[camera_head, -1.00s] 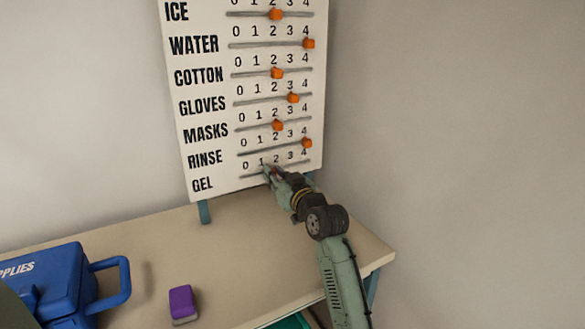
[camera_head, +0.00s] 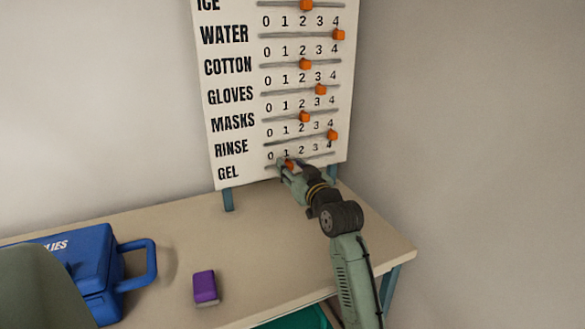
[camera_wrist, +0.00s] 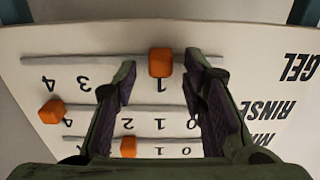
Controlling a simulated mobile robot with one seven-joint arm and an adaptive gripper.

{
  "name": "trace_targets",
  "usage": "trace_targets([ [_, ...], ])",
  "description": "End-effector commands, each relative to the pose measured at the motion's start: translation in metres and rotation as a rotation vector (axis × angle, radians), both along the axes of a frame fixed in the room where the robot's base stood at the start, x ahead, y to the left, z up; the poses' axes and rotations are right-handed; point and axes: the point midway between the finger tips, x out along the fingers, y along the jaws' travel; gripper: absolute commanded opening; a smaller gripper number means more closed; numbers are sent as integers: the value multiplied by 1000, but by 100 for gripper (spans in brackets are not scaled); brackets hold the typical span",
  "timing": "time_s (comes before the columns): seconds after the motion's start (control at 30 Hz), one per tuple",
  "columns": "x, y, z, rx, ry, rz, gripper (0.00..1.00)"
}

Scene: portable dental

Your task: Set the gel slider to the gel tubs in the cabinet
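The sign board (camera_head: 228,150) has a GEL row at its bottom, with a scale from 0 to 4. The orange gel slider (camera_head: 290,165) sits at about the 1 mark. In the wrist view, which shows the board upside down, the gel slider (camera_wrist: 160,62) is by the digit 1. My gripper (camera_head: 285,168) is at the GEL row. In the wrist view my gripper (camera_wrist: 160,72) has its fingers apart, one on each side of the slider, with a visible gap on both sides. No gel tubs or cabinet contents can be made out.
The board stands on a beige table (camera_head: 190,245) against the wall. The rinse slider (camera_head: 332,135) is just above, near 4. A blue supplies case (camera_head: 95,265) and a purple block (camera_head: 205,286) lie left of my arm. A teal item (camera_head: 300,318) shows below the table's front edge.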

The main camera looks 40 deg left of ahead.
Motion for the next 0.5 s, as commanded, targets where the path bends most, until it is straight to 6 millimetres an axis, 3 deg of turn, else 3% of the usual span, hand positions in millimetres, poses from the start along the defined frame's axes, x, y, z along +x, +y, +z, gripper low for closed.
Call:
trace_targets([
  [0.23,-5,-15,0,1,1,-1,38],
  [0.5,-27,-68,0,3,1,-2,38],
])
